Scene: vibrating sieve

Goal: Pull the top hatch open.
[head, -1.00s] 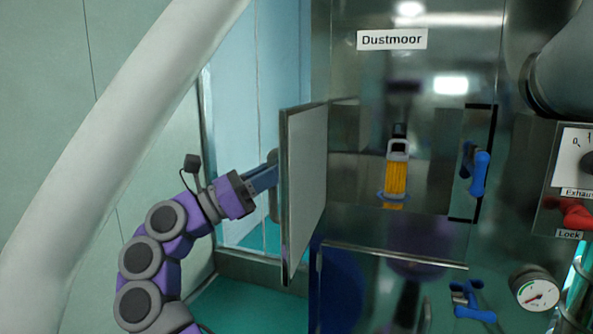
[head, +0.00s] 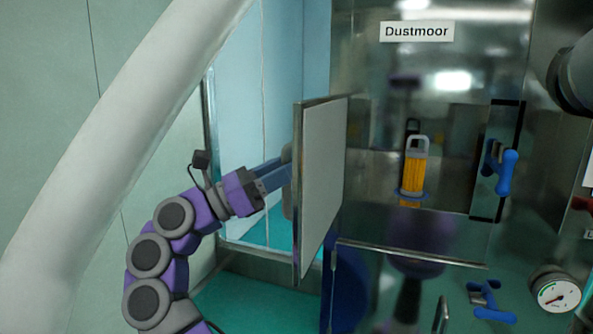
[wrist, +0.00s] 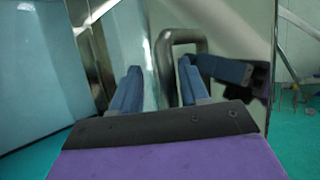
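The top hatch (head: 322,185) stands swung out from the cabinet front, at a steep angle to it, hinged on the left of its opening in the head view. My gripper (head: 284,172) is at the hatch's outer face, on the left side. In the wrist view my two blue fingers (wrist: 157,78) are apart. The hatch's dark grey looped handle (wrist: 164,65) lies ahead, with one leg showing between them. I cannot tell whether either finger touches it. The hatch's outer face (wrist: 236,30) is shiny and mirrors the gripper.
Inside the opening stands a yellow cylinder (head: 413,172) with a grey handle. A blue latch (head: 503,165) is at the opening's right edge. A lower hatch (head: 400,285) with another blue latch (head: 490,300) and a gauge (head: 556,291) lie below. A thick pale pipe (head: 110,150) crosses the left.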

